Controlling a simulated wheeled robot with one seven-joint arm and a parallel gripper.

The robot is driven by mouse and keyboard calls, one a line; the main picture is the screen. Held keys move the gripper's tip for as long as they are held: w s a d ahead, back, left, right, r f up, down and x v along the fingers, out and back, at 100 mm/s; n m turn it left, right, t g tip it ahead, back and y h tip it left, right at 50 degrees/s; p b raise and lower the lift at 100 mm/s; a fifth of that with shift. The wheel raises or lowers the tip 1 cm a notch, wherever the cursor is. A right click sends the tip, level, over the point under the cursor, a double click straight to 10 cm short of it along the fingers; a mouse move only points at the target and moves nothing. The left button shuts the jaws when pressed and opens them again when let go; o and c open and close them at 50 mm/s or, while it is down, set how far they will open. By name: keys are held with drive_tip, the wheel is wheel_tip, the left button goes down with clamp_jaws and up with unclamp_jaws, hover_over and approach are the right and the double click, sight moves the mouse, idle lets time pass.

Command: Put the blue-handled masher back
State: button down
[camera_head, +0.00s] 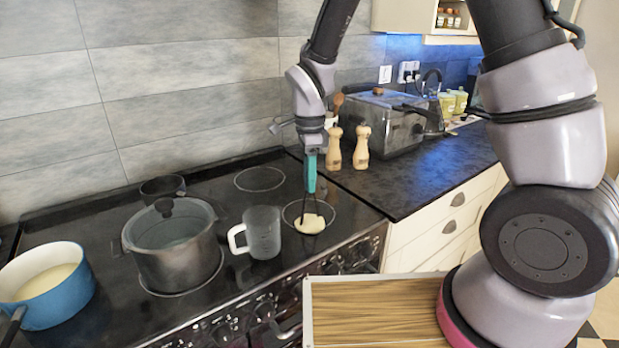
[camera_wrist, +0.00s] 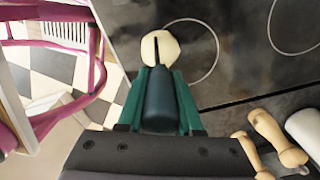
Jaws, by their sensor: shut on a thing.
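My gripper (camera_head: 311,178) hangs upright above the front right ring of the hob, its green fingers pointing down. In the wrist view my gripper (camera_wrist: 161,85) is shut on the dark blue handle (camera_wrist: 160,103) of the masher. The masher's thin dark stem (camera_head: 304,205) points down below the fingers. At its lower end is a pale cream lump (camera_head: 309,224), which also shows in the wrist view (camera_wrist: 160,46). I cannot tell whether the stem touches the lump or the lump rests on the hob. The masher's head is not clearly seen.
A clear jug (camera_head: 262,234) stands just left of the masher. A lidded pot (camera_head: 178,252) and blue pan (camera_head: 50,296) are further left. Two wooden mills (camera_head: 361,148) and a metal fryer (camera_head: 392,125) stand on the dark counter (camera_head: 410,185). The counter's front is clear.

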drive_tip(key=shift+f, duration=0.1)
drive_tip(key=c, duration=0.6)
unclamp_jaws()
wheel_tip(320, 180, up, 12)
drive_tip(key=shift+f, duration=0.1)
drive_tip(key=shift+d+r, duration=0.2)
drive_tip(key=shift+r, duration=0.3)
drive_tip(key=s+d+r+n+t, duration=0.2)
drive_tip(key=s+d+r+n, duration=0.2)
drive_tip(key=d, duration=0.3)
drive_tip(key=s+d+r+n+t+y, duration=0.1)
drive_tip(key=s+d+r+n+t, duration=0.1)
drive_tip(key=d+r, duration=0.4)
drive_tip(key=s+d+r+n+t+y, duration=0.1)
drive_tip(key=s+d+r+n+t, duration=0.2)
drive_tip(key=d, duration=0.6)
drive_tip(key=shift+s+d+r+n, duration=0.15)
drive_tip(key=shift+s+r+n, duration=0.5)
drive_tip(key=shift+s, duration=0.2)
drive_tip(key=shift+s+d+r+n, duration=0.1)
drive_tip(key=shift+s+r+n, duration=0.4)
drive_tip(key=shift+s+n, duration=0.25)
